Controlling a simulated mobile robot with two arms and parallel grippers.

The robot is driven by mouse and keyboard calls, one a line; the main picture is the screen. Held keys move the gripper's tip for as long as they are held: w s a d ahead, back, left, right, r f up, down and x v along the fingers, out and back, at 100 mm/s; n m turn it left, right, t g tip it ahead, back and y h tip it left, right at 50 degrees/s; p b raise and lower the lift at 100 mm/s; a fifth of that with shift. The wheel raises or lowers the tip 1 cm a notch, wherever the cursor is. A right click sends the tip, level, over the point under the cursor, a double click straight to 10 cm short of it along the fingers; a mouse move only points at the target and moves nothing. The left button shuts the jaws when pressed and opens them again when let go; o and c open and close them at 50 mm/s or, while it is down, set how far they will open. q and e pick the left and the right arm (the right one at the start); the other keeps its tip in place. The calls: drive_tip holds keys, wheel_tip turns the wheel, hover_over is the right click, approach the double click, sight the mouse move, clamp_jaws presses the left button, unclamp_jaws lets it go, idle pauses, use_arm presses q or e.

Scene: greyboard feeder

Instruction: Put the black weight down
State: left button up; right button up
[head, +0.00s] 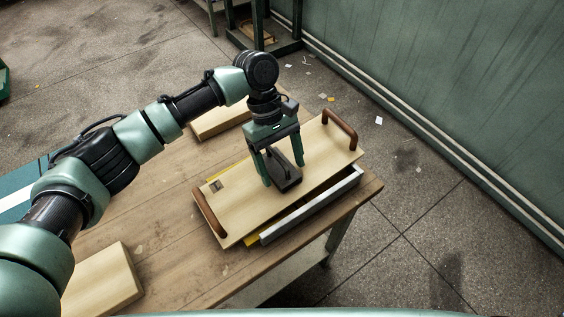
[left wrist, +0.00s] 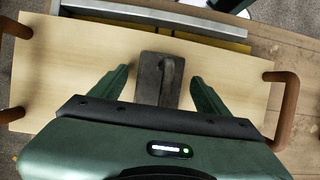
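The black weight (head: 289,184) is a dark block with a handle on top. It sits upright on a pale wooden board (head: 238,218) with a brown handle at each end. My left gripper (head: 283,173) is over the weight, its two green fingers apart on either side of it. In the left wrist view the weight (left wrist: 149,88) shows between the fingers, with a gap on each side, so the gripper is open and not clamping it. Part of the weight is hidden behind the gripper body in that view. My right gripper is not in view.
The board lies over a tray with a grey metal edge (head: 310,206) and yellow parts, on a wooden table (head: 165,245). Pale blocks lie at the front left (head: 103,284) and behind the arm (head: 220,121). Paper scraps lie on the floor beyond.

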use_arm(q)
drive_tip(key=b+v, duration=0.1)
drive_tip(key=v, duration=1.1)
drive_tip(key=shift+r, duration=0.1)
drive_tip(key=shift+d, duration=0.1)
